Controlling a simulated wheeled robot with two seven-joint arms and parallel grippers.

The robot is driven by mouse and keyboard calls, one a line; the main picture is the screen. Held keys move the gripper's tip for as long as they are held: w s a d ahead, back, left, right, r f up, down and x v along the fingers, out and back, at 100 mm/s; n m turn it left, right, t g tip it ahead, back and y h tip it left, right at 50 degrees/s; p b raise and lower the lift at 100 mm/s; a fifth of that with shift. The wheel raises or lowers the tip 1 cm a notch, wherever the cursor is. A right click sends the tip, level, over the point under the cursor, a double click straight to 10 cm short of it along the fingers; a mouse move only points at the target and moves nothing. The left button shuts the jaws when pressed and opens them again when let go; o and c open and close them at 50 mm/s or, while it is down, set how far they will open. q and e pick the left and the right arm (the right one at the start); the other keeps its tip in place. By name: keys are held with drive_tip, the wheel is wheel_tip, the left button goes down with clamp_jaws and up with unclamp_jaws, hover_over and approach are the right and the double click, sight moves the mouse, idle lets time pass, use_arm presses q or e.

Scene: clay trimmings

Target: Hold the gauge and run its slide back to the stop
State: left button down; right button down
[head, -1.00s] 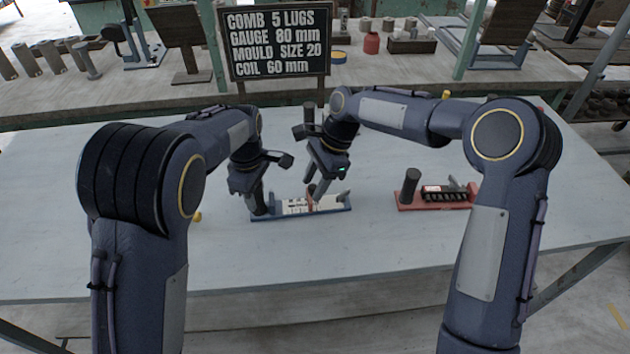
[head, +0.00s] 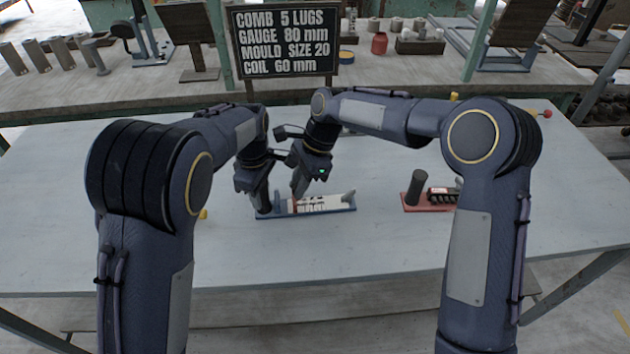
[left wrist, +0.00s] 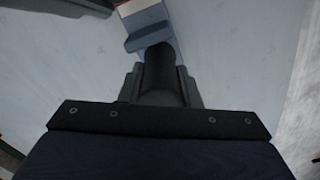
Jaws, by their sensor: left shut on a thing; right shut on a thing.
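The gauge (head: 335,209) lies on the table, a blue base with a white marked scale. A dark upright grip post (head: 263,203) stands at its left end, with a small blue stop (head: 277,201) beside it. My left gripper (head: 262,196) is shut on the post, which also shows between the jaws in the left wrist view (left wrist: 160,75). The blue stop shows just ahead of it there (left wrist: 147,35). My right gripper (head: 297,192) is shut on the red slide (head: 293,206), mostly hidden by the fingers, close to the stop. I cannot tell whether they touch.
A red-based comb tool (head: 425,207) with a dark post lies to the right, partly behind my right arm. A sign (head: 285,42) reading "GAUGE 80 mm" stands at the back. The front of the table is clear.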

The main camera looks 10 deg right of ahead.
use_arm(q)
drive_tip(key=shift+d, duration=0.15)
use_arm(e)
drive_tip(key=shift+a, duration=0.2)
drive_tip(key=c, duration=1.3)
unclamp_jaws()
drive_tip(key=shift+o, duration=0.2)
drive_tip(key=shift+d, duration=0.1)
drive_tip(key=v, duration=1.2)
use_arm(q)
drive_tip(key=c, duration=1)
unclamp_jaws()
